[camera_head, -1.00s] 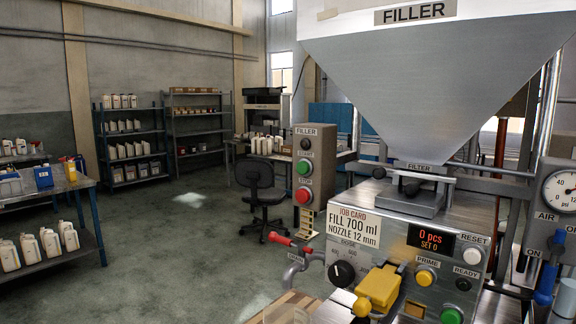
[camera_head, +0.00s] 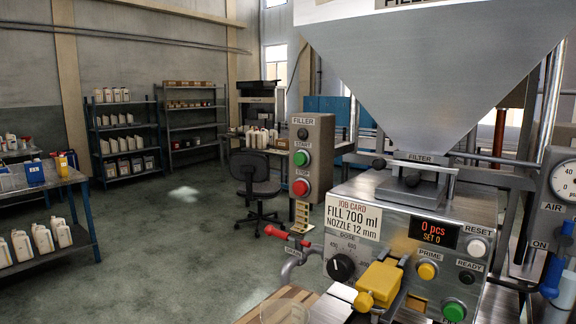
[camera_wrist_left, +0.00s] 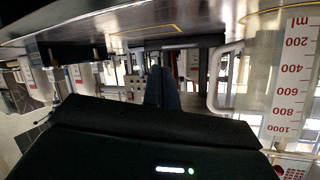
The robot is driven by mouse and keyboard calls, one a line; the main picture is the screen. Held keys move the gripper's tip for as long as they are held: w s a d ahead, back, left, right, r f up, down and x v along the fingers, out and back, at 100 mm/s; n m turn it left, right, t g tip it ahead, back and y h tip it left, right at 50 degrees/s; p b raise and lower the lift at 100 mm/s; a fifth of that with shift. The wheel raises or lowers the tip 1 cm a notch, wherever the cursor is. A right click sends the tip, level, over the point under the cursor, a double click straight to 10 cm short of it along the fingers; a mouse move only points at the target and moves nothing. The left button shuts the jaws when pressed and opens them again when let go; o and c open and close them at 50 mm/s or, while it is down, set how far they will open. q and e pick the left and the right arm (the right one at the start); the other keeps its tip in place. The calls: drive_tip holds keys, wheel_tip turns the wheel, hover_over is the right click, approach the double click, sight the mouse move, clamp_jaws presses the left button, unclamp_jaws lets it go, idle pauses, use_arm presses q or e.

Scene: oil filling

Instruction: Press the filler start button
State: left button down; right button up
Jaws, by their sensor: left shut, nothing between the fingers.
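The green START button (camera_head: 301,158) sits on the grey FILLER control box (camera_head: 326,165), above the red STOP button (camera_head: 301,188). The control box stands behind the filling machine, left of its hopper. A second green button (camera_head: 454,310) is low on the machine front, its label cut off by the frame edge. My left gripper (camera_wrist_left: 163,88) shows only in the left wrist view, its dark fingers together and empty. Neither green button can be made out in that view, so the gripper's distance to them cannot be told. My right gripper is not in view.
The machine's steel hopper (camera_head: 430,75) fills the upper right. Open floor (camera_head: 165,225) lies left of the machine.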

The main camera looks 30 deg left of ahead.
sight(298, 159)
use_arm(q)
drive_tip(key=w+a+r+m+t+b, duration=0.1)
drive_tip(key=w+a+r+m, duration=0.2)
drive_tip(key=r, duration=0.4)
drive_tip(key=w+a+r+m+h, duration=0.1)
drive_tip(key=w+a+r+m, duration=0.2)
drive_tip(key=r, duration=0.5)
drive_tip(key=w+a+r+m+t+b, duration=0.1)
drive_tip(key=w+a+r+m, duration=0.2)
drive_tip(key=r, duration=0.4)
drive_tip(key=s+a+r+m+t+y, duration=0.1)
drive_tip(key=a+r, duration=0.3)
drive_tip(key=r, duration=0.6)
drive_tip(key=s+a+r+m+t+y+b, duration=0.1)
drive_tip(key=s+a+r+t+y, duration=0.1)
drive_tip(key=r, duration=0.8)
drive_tip(key=s+a+y, duration=0.1)
drive_tip(key=s+a, duration=0.1)
drive_tip(key=a, duration=0.1)
drive_tip(key=shift+s+a+r, duration=0.2)
drive_tip(key=shift+s, duration=0.15)
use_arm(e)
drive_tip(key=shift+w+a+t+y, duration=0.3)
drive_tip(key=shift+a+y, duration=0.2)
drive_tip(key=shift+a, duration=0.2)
use_arm(q)
drive_tip(key=shift+w, duration=0.1)
